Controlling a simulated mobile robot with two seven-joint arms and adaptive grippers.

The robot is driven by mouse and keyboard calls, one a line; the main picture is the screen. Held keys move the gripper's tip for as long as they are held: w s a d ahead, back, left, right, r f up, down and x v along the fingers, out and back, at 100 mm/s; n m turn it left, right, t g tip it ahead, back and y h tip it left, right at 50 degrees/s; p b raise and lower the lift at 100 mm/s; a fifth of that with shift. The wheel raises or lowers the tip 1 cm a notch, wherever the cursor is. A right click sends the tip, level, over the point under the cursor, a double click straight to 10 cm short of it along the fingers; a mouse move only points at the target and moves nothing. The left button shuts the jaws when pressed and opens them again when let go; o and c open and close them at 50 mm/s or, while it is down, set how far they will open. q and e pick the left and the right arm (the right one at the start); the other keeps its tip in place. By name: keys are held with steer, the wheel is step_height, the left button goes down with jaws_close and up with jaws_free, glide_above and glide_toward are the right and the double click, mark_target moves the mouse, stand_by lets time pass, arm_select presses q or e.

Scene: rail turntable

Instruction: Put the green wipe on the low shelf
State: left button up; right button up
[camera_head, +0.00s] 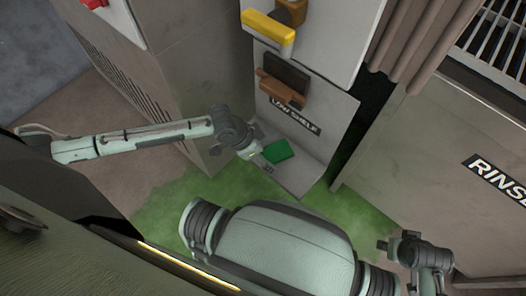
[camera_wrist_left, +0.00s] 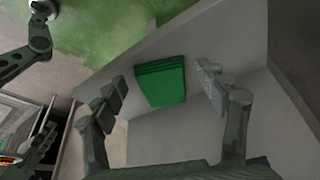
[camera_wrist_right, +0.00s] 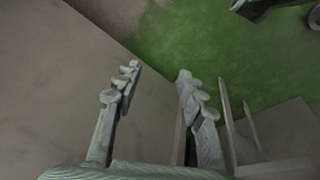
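The green wipe (camera_head: 278,152) lies folded on the low shelf (camera_head: 300,174), under a label reading "LOW SHELF" (camera_head: 295,117). The wipe also shows in the left wrist view (camera_wrist_left: 161,83), resting on the pale shelf surface (camera_wrist_left: 165,135). My left gripper (camera_head: 262,161) is just beside the wipe. In the left wrist view its fingers (camera_wrist_left: 165,85) are wide apart, with the wipe beyond and between them and no clear contact. My right gripper (camera_wrist_right: 157,75) is open and empty, its fingers apart above a grey-brown surface.
A yellow handle (camera_head: 268,27) and an orange-brown handle (camera_head: 281,89) stick out above the shelf. A grey cabinet marked "RINSE" (camera_head: 500,180) stands to the right, with a brown curtain (camera_head: 415,40) behind. A green patch (camera_head: 165,205) covers the floor before the shelf.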

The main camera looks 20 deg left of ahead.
arm_select(q)
steer(key=shift+r, duration=0.1)
steer(key=shift+s+a+r, duration=0.1)
steer(key=shift+r, duration=0.25)
steer(key=p+v, duration=0.1)
steer(key=v, duration=1)
steer(key=shift+r+p, duration=0.15)
steer(key=shift+p, duration=0.2)
arm_select(e)
steer(key=f, duration=0.2)
steer(key=s+f, duration=0.1)
steer(key=f, duration=0.1)
steer(key=shift+s+d+f, duration=0.1)
steer(key=shift+f, duration=0.05)
